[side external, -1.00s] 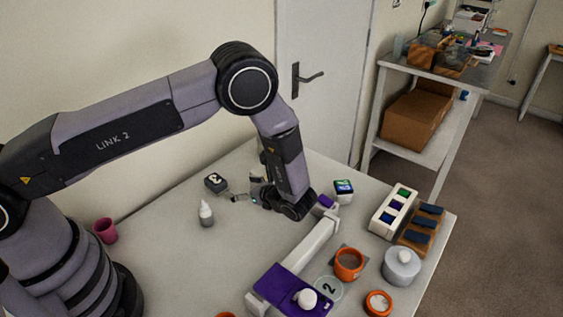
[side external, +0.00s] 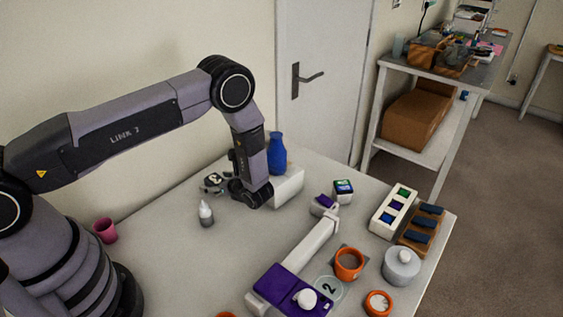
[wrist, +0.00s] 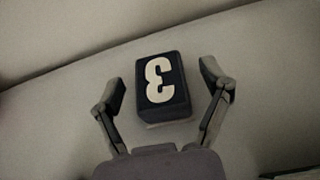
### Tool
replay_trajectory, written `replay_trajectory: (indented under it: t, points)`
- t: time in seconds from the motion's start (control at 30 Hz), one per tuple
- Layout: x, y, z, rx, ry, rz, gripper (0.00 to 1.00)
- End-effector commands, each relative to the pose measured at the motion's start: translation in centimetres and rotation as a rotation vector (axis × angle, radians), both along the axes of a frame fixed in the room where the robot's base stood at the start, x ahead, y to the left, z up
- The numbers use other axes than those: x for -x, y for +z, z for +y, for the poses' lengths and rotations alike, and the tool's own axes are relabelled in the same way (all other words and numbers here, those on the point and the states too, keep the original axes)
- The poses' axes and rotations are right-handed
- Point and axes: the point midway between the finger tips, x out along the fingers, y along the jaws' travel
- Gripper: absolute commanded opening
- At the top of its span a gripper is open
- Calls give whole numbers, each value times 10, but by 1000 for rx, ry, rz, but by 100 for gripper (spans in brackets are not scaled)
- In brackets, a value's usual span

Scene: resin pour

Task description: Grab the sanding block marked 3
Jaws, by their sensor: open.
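The sanding block marked 3 (wrist: 162,88) is a dark block with a large pale numeral on top. In the wrist view it lies on the table between and ahead of my two spread fingers, with clear space on both sides. In the side external view the block (side external: 213,179) is at the back of the table, partly hidden by my gripper. My gripper (wrist: 162,95) is open and empty. In the side external view my gripper (side external: 224,186) is low over the table next to the block; the fingertips are hard to make out there.
A white dropper bottle (side external: 206,214) stands near my gripper, in front of the block. A blue vase (side external: 277,154) and a white box (side external: 288,187) are just right of my wrist. A pink cup (side external: 106,230) is at the left. Orange-rimmed cups and a purple-topped device (side external: 275,284) fill the front right.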

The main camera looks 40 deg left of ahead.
Motion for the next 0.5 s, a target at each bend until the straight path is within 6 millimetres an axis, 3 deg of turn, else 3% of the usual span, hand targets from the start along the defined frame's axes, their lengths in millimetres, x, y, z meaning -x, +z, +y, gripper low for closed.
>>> replay_trajectory:
  t: [0.3,0.5]
  points:
    - [-1,-2,6,0,-1,0,76]
    - [-1,-2,6,0,0,0,50]
